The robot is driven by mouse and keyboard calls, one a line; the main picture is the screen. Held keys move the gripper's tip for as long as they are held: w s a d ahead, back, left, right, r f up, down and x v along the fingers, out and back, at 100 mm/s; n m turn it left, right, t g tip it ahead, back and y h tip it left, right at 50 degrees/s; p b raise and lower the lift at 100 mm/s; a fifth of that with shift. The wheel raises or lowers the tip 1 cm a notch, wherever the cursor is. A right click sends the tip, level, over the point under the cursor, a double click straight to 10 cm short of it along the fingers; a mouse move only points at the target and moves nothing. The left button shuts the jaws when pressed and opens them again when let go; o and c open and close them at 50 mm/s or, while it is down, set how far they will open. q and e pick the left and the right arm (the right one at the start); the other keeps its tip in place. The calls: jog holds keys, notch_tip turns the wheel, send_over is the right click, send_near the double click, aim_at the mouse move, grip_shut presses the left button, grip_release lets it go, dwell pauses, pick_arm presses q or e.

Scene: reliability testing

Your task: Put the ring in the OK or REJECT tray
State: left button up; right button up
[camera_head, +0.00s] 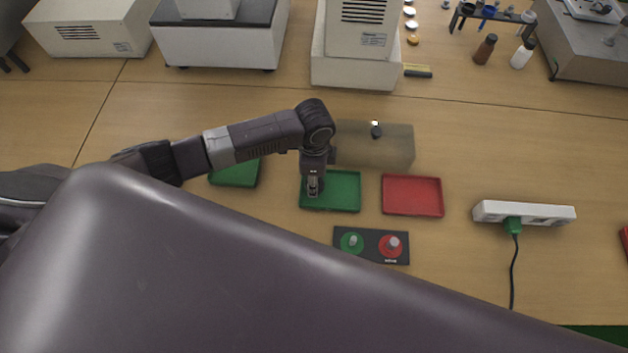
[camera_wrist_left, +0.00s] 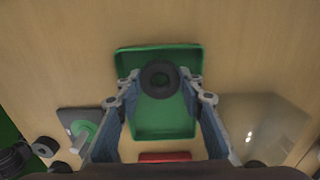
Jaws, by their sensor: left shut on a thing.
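The dark ring (camera_wrist_left: 160,79) sits between the fingertips of my left gripper (camera_wrist_left: 160,92) in the left wrist view. The gripper is shut on it. In the head view my left gripper (camera_head: 313,188) points down over the left part of a green tray (camera_head: 343,198), and the ring cannot be made out there. The green tray (camera_wrist_left: 165,127) also lies below the ring in the left wrist view. The tray's visible floor is empty. A red tray (camera_head: 412,196) lies just right of it, empty; its edge shows in the left wrist view (camera_wrist_left: 165,157). My right gripper is out of view.
Another green tray (camera_head: 232,178) lies to the left, partly behind my arm. A panel with green and red buttons (camera_head: 371,246) lies in front of the trays. A translucent box (camera_head: 385,150) stands behind them. A white power strip (camera_head: 545,214) lies right.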

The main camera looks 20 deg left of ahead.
pick_arm(q)
jog(key=shift+f, duration=0.6)
jog(key=shift+f, duration=0.2)
jog(key=o, duration=1)
jog(key=shift+o, duration=0.2)
notch_tip(320, 180, up, 12)
jog(key=b, duration=0.1)
jog(key=shift+r, duration=0.25)
